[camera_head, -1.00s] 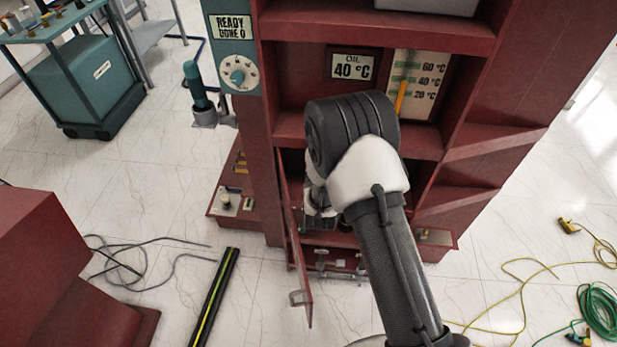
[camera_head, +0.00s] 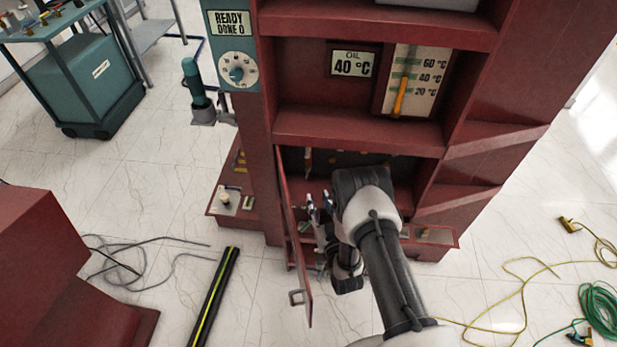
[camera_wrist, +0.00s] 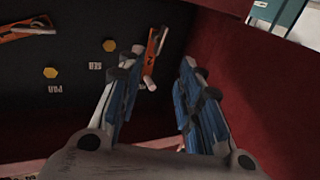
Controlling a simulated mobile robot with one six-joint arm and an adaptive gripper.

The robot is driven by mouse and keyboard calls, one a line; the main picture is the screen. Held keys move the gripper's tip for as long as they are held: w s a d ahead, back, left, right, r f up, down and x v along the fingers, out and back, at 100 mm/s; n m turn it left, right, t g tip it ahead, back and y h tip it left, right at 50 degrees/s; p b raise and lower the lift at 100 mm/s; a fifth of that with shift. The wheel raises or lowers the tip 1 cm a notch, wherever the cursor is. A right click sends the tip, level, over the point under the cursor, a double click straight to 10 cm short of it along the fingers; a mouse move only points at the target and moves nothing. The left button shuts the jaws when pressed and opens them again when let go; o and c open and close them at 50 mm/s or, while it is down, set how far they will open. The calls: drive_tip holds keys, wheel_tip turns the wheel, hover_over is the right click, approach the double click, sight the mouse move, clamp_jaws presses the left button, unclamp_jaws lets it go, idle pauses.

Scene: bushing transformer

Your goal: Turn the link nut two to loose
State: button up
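In the wrist view an orange link (camera_wrist: 151,55) marked 2 stands on a dark panel (camera_wrist: 95,110), just beyond my left fingertip. A pale rod-like piece (camera_wrist: 149,83) sits at its lower end; I cannot tell whether this is the link nut. My gripper (camera_wrist: 162,60) is open, with blue-padded fingers and nothing between them. In the head view my gripper (camera_head: 319,202) is in the lower bay of the red cabinet (camera_head: 350,125), partly hidden by my arm.
The cabinet's narrow door (camera_head: 296,250) stands open left of my arm. A red wall (camera_wrist: 255,90) is close on the right in the wrist view. Another orange link (camera_wrist: 15,32) lies at upper left. An oil display (camera_head: 353,63) reads 40 °C; a status panel (camera_head: 229,22) reads READY DONE 0.

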sight(307, 171)
drive_tip(key=b+x, duration=0.3)
drive_tip(key=x, duration=0.9)
drive_tip(key=shift+c, duration=0.2)
